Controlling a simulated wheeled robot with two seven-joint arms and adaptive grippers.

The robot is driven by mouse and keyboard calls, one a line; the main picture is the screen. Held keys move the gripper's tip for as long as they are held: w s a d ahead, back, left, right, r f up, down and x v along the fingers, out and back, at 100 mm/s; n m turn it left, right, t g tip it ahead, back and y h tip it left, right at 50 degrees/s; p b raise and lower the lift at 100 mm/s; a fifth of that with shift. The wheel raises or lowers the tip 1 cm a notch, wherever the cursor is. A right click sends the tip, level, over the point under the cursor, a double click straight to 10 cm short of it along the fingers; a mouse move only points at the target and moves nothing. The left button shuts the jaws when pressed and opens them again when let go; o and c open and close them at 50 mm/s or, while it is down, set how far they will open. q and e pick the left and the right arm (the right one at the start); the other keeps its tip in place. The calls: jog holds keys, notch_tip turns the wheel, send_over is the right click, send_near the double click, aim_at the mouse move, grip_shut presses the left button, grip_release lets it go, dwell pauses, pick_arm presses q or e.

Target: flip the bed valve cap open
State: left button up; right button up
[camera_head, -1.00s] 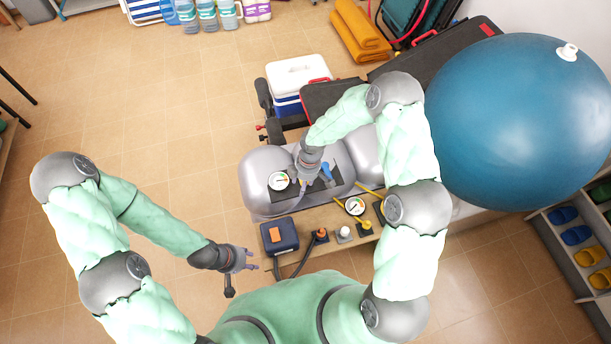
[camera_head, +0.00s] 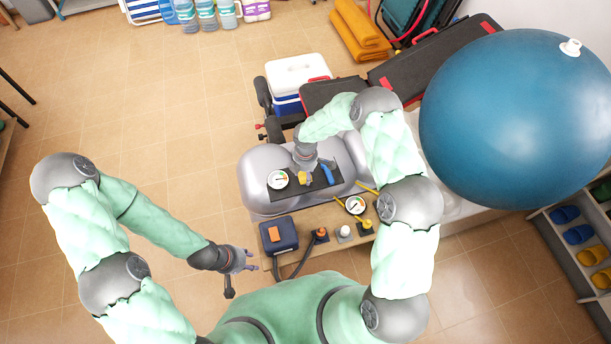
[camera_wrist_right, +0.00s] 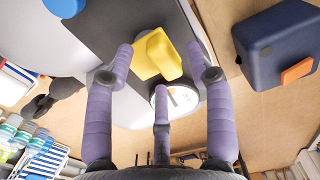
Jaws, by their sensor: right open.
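A black panel (camera_head: 282,192) lies on the grey inflated bed (camera_head: 257,167) and carries a yellow cap-like piece (camera_head: 304,179), which also shows in the right wrist view (camera_wrist_right: 159,55). Which fitting is the bed valve cap is not marked. A blue lever-like piece (camera_head: 328,173) sits to its right and a round gauge (camera_head: 278,179) to its left. My right gripper (camera_head: 304,163) is open just behind the yellow piece. In the right wrist view its fingers (camera_wrist_right: 160,62) spread around that piece, with no clear grip. My left gripper (camera_head: 251,260) is open and empty, left of the bench.
A dark blue box (camera_head: 279,234) with an orange switch, several small valves and a second gauge (camera_head: 355,205) stand in front of the bed. A big blue ball (camera_head: 510,120) is at the right. A cooler (camera_head: 297,72) and black cases stand behind. The floor at left is clear.

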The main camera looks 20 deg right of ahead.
jog(key=shift+f, duration=0.65)
grip_shut()
